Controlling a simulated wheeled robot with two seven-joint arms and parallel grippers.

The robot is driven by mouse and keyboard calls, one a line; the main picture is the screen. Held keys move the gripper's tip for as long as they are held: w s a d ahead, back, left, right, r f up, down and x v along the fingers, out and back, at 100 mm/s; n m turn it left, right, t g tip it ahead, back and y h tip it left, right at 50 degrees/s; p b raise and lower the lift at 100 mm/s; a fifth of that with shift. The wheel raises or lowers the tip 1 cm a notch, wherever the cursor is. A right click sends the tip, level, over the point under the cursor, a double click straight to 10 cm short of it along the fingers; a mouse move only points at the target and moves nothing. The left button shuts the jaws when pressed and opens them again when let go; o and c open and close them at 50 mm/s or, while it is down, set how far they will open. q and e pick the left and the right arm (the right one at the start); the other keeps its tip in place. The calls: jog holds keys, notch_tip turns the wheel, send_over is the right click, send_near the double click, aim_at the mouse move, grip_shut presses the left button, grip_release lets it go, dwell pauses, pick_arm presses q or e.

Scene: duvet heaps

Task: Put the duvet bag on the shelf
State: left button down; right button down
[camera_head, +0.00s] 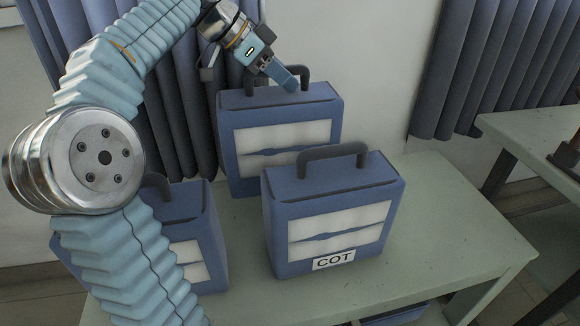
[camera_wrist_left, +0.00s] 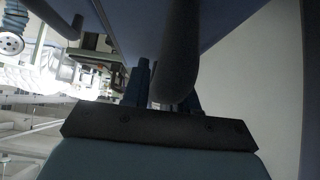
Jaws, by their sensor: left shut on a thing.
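My left gripper (camera_head: 287,80) is shut on the dark handle of the rear blue duvet bag (camera_head: 233,160); the handle also shows close up between the fingers in the left wrist view (camera_wrist_left: 178,60). This bag is upright, with a pale window, at the back of the pale green table (camera_head: 445,215). Its lower front is partly hidden, and I cannot tell whether its base touches the table. A front duvet bag (camera_head: 283,258) labelled COT stands before it. A third bag (camera_head: 212,240) stands at the left, partly behind my left arm. No shelf is clearly identifiable. My right gripper is out of view.
Dark blue curtains (camera_head: 480,70) hang at the right, with more behind my arm. Another green table (camera_head: 525,128) stands at the right edge. The table's right part is clear. Something blue (camera_head: 395,315) lies below its front edge.

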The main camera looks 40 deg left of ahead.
aim_at(284, 114)
pick_arm(q)
notch_tip(284, 114, down, 8)
jog(key=shift+f+b, duration=0.1)
jog(key=shift+b, duration=0.3)
jog(key=c, duration=0.9)
grip_release()
jog(key=shift+f, duration=0.1)
